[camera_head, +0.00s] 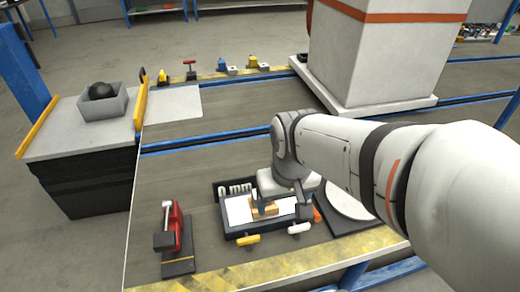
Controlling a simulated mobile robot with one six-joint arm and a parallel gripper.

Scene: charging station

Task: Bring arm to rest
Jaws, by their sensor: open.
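My arm reaches in from the right, in white with dark joint bands. Its end hangs over a dark tray (232,232) with a white inside, near the front of the grey work table (200,160). My gripper (262,208) points down at a tan block (266,211) in the tray. The gap between the fingers is small in the picture and partly hidden by my wrist. Whether the fingers touch the block cannot be told.
A red clamp-like tool (175,228) stands left of the tray. A round white plate (349,200) lies to its right. A grey bin (103,101) with a dark ball sits on the left stand. A large white block (385,55) stands behind. The table's middle left is clear.

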